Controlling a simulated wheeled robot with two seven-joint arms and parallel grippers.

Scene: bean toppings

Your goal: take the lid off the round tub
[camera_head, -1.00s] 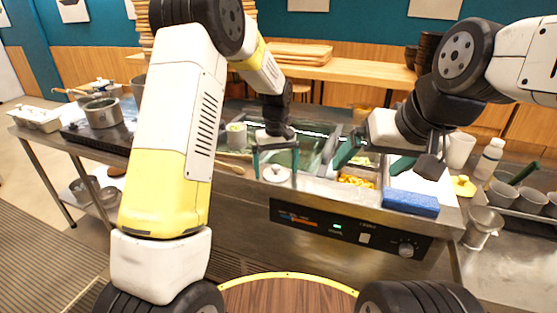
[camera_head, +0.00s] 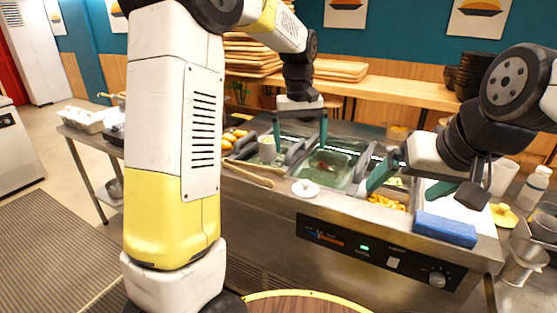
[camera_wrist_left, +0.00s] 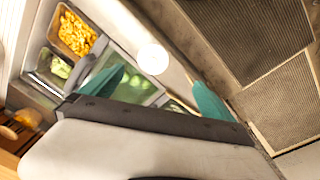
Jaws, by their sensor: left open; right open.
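A white round lid with a knob (camera_head: 305,189) sits at the front edge of the steel counter. It also shows as a white disc in the left wrist view (camera_wrist_left: 152,57). Whether a tub is under it I cannot tell. My left gripper (camera_head: 300,134) is open and empty, above and behind the lid in the head view. In the left wrist view its teal fingers (camera_wrist_left: 157,92) are spread wide, with the disc beyond the gap. My right gripper (camera_head: 410,185) is open over the right part of the counter, apart from the lid.
Sunken bins with food (camera_head: 388,201) lie behind the lid. Wooden utensils (camera_head: 248,174) lie left of it. A blue sponge (camera_head: 446,229) and a yellow lid (camera_head: 503,216) are at the right. A metal jug (camera_head: 522,262) stands further right.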

